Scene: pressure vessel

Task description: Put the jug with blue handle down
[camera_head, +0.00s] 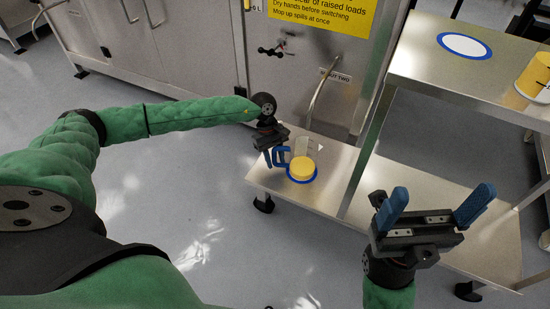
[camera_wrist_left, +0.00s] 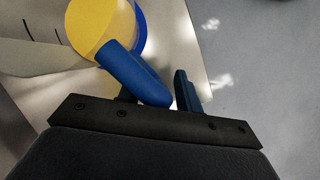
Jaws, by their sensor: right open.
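The jug (camera_head: 302,168) with the blue handle (camera_head: 283,157) is at the left end of the low metal shelf (camera_head: 335,200). Its clear upper part rises above yellow contents, and it looks upright over a blue ring. I cannot tell whether its base touches the shelf. My left gripper (camera_head: 270,155) is at the handle. In the left wrist view, the handle (camera_wrist_left: 135,75) lies between my partly closed fingers (camera_wrist_left: 158,98), and the jug's yellow part (camera_wrist_left: 95,28) is at upper left. My right gripper (camera_head: 435,208) is open and empty, in front of the shelf.
A higher metal shelf (camera_head: 440,80) at right bears an empty blue-rimmed white disc (camera_head: 465,45) and another yellow vessel (camera_head: 537,75). A metal cabinet (camera_head: 300,80) with handles and a yellow sign stands behind. The low shelf is bare to the right of the jug.

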